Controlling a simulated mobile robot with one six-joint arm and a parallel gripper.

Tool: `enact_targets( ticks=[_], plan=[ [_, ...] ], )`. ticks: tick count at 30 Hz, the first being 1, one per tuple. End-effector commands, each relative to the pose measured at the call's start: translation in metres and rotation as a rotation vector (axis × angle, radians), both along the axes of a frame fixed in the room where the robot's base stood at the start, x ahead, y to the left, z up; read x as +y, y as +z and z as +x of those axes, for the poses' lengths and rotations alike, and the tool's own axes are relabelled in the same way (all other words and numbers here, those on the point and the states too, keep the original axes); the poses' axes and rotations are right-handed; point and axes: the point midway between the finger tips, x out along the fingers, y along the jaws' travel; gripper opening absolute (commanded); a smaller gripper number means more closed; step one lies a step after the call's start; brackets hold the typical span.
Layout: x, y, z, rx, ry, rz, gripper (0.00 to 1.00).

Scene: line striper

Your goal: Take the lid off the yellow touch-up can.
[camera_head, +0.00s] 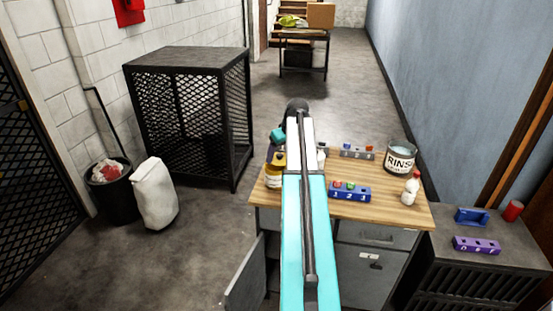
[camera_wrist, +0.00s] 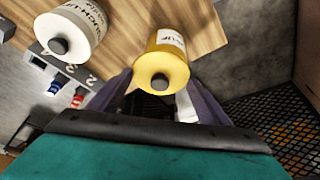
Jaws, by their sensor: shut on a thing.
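The yellow touch-up can (camera_head: 274,181) stands at the left edge of the wooden worktop, partly hidden by my arm. In the wrist view the yellow can (camera_wrist: 167,40) shows its label, with its yellow lid (camera_wrist: 148,68) and dark knob facing the camera. The lid appears seated against the can, with no gap visible. My gripper (camera_wrist: 163,76) has its purple fingers on either side of the lid, shut on it. The exact contact is hard to see. In the head view my gripper (camera_head: 274,151) is just above the can, mostly behind my arm.
A white touch-up can (camera_wrist: 75,28) with a dark knob stands near the yellow one. A blue numbered block (camera_head: 350,194), a grey block (camera_head: 357,152), a RINSE tub (camera_head: 401,157) and a white bottle (camera_head: 411,189) are on the worktop (camera_head: 385,212). A mesh cage (camera_head: 190,125) stands left.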

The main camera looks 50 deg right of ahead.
Motion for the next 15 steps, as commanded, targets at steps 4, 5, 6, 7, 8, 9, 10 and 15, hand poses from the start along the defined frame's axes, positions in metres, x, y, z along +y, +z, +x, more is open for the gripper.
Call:
enact_targets(
  ticks=[4, 5, 6, 7, 8, 9, 10, 15],
  plan=[
    [-0.005, 0.000, -0.031, -0.003, -0.002, -0.001, 0.50],
    [-0.006, 0.000, -0.037, -0.003, -0.002, -0.001, 0.50],
    [-0.009, 0.001, -0.046, -0.003, -0.004, -0.001, 0.50],
    [-0.010, 0.001, -0.052, -0.003, -0.003, -0.002, 0.50],
    [-0.011, 0.002, -0.059, -0.003, -0.002, -0.002, 0.50],
    [-0.013, 0.003, -0.068, -0.002, -0.003, -0.001, 0.50],
    [-0.015, 0.004, -0.074, -0.002, -0.003, -0.003, 0.50],
    [-0.022, 0.008, -0.105, -0.003, -0.001, -0.001, 0.50]
  ],
)
